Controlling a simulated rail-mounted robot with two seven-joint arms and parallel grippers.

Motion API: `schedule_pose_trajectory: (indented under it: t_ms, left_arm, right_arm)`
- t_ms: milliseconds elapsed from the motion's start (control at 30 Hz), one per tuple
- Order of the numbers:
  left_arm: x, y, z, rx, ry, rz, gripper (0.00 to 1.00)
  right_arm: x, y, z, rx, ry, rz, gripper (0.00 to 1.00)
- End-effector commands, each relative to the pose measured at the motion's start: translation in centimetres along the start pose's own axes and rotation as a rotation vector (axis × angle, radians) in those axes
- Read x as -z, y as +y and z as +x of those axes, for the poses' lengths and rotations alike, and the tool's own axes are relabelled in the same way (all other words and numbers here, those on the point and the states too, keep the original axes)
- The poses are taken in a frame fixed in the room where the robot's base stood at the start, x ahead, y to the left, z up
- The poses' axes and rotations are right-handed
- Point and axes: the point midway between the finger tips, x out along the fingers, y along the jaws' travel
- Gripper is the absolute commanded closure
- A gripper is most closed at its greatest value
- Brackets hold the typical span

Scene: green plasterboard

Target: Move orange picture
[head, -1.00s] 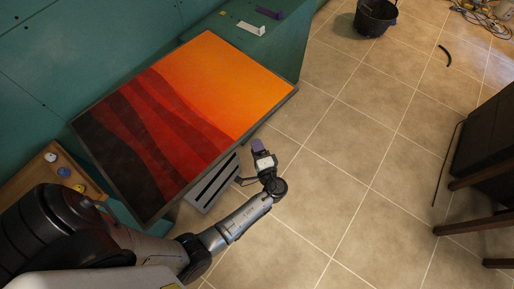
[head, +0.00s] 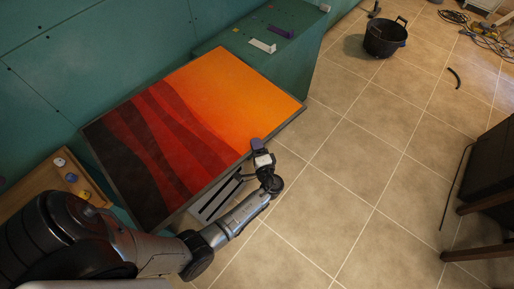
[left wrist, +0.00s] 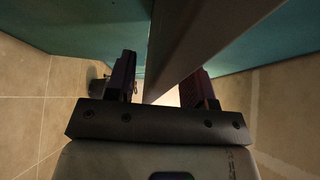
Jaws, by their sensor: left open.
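The orange picture (head: 190,120) is a large framed panel with an orange, red and dark wavy design. It stands tilted against the green wall structure. My left gripper (head: 257,146) is at the picture's near right edge in the head view. In the left wrist view the left gripper (left wrist: 160,88) is open, and the picture's frame edge (left wrist: 184,45) runs between its two dark fingers. I cannot tell whether either finger touches the frame. My right gripper is not in view.
A green ledge (head: 290,62) behind the picture carries a white piece (head: 262,46) and a purple piece (head: 281,31). A wooden tray (head: 40,190) with small knobs is at left. A black bucket (head: 385,38) stands on the tiled floor, which is mostly clear.

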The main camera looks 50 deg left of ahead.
Motion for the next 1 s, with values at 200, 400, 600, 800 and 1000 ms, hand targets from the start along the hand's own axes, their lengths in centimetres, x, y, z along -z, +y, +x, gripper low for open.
schedule_pose_trajectory:
  t_ms: [200,400,600,800,1000]
  left_arm:
    - [0.00,-0.02,0.00,0.000,0.000,0.000,0.66]
    - [0.00,-0.02,-0.01,0.000,0.000,0.000,0.86]
    - [-0.01,-0.02,-0.01,0.000,0.000,0.000,1.00]
    - [-0.01,-0.01,-0.01,0.001,0.000,0.000,1.00]
    - [-0.01,-0.01,-0.02,0.000,0.000,0.000,1.00]
  right_arm:
    - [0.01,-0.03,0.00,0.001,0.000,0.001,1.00]
    - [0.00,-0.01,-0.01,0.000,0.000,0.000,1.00]
    - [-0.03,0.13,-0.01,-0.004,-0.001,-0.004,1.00]
    - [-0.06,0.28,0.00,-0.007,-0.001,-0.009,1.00]
    - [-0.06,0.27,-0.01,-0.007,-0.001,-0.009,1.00]
